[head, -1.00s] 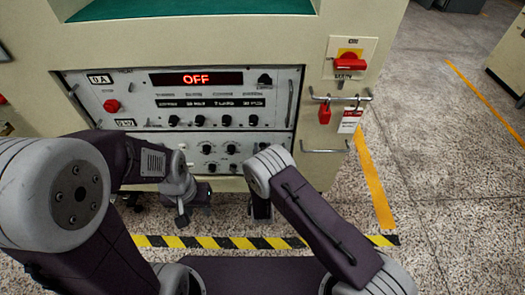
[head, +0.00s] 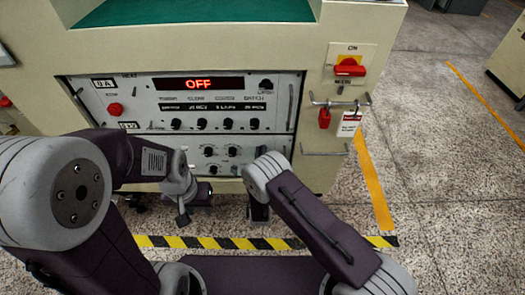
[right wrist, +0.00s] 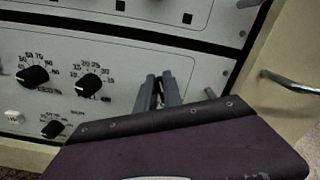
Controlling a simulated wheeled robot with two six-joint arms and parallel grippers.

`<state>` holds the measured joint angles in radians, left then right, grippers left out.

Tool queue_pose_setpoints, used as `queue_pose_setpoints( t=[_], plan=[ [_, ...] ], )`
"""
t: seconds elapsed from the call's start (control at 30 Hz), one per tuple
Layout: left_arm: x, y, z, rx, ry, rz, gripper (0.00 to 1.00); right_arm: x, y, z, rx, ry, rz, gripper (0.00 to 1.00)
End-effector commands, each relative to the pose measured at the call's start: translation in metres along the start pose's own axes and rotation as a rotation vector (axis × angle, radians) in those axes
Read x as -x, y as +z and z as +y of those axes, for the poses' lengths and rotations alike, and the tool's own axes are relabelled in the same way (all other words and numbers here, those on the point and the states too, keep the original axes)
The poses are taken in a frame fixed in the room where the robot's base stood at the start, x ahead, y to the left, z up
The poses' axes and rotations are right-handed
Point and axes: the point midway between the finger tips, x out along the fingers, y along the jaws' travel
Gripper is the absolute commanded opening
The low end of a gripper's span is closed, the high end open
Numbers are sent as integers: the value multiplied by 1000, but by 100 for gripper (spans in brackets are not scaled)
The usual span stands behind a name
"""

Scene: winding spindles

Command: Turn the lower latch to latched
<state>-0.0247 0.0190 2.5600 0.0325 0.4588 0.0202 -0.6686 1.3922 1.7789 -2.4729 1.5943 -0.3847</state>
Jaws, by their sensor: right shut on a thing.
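The lower panel (head: 228,146) is pale, with black dial knobs, on the cabinet front. It fills the left of the right wrist view (right wrist: 115,60). My right gripper (right wrist: 159,88) has its two grey fingers close together at this panel's right part. It is shut on a small dark part between the fingertips, which seems to be the lower latch; the fingers hide most of it, so its angle cannot be told. In the head view my right arm hides this gripper. My left gripper (head: 184,217) hangs low in front of the cabinet, apart from the panel; its jaw opening is unclear.
The upper panel (head: 215,102) shows a red OFF display. A red rotary switch (head: 350,68), a red padlock (head: 324,118) and a tag (head: 349,124) are at the right. A metal bar handle (right wrist: 290,82) sticks out right of my gripper. Striped tape (head: 225,243) marks the floor.

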Motion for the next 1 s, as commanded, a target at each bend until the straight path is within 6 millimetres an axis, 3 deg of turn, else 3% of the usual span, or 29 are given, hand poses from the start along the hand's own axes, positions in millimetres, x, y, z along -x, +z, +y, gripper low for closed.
queue_pose_setpoints(
  t=[1.0],
  plan=[
    [19, -2, 0, 0, 0, 0, 36, 0, -8, 15, 934, 2, 1, 0]
  ],
)
